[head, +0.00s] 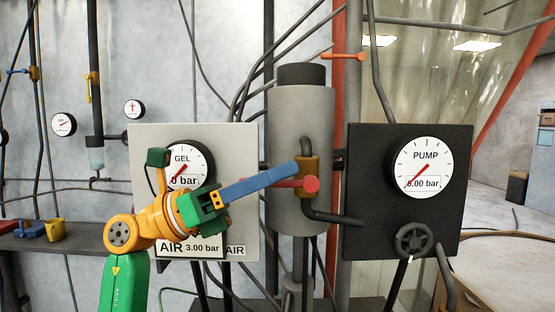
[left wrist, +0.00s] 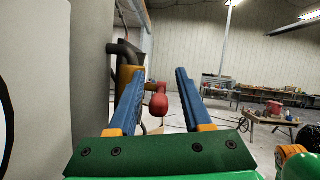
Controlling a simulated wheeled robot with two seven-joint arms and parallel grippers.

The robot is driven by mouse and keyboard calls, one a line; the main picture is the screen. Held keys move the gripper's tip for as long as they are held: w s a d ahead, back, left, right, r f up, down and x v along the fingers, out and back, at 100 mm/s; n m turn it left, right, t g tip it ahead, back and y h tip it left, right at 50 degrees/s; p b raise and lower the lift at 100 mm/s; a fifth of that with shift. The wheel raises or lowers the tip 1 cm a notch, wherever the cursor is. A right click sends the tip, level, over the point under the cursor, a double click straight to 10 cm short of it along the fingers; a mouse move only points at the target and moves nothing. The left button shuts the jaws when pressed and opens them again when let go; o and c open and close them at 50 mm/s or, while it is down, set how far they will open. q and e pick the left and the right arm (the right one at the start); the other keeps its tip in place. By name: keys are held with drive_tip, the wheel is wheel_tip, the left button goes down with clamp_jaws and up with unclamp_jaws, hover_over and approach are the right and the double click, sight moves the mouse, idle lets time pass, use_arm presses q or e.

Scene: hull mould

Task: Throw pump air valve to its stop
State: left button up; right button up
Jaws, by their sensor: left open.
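A brass valve body (head: 308,165) sits on a dark pipe in front of the grey cylinder, left of the PUMP panel. Its red lever (head: 290,184) lies roughly level and ends in a round red knob (head: 312,184). No label naming this valve shows. My left gripper (head: 297,171) reaches in from the left with its blue fingers at the valve, partly covering body and lever. In the left wrist view the jaws (left wrist: 160,72) are open. The red knob (left wrist: 159,104) appears between the fingers, closer to the left one; contact cannot be told. My right gripper is out of view.
A black panel (head: 360,220) carries the PUMP gauge (head: 425,167) and a dark handwheel (head: 415,239). A pale panel (head: 240,145) behind my arm carries the GEL gauge (head: 188,164). An orange valve handle (head: 345,56) is above. Pipes and hoses crowd the cylinder (head: 290,110).

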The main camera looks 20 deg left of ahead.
use_arm(q)
drive_tip(key=shift+w+d, duration=0.1)
drive_tip(key=shift+d, duration=0.1)
drive_tip(key=shift+a, duration=0.2)
clamp_jaws()
idle(1.0)
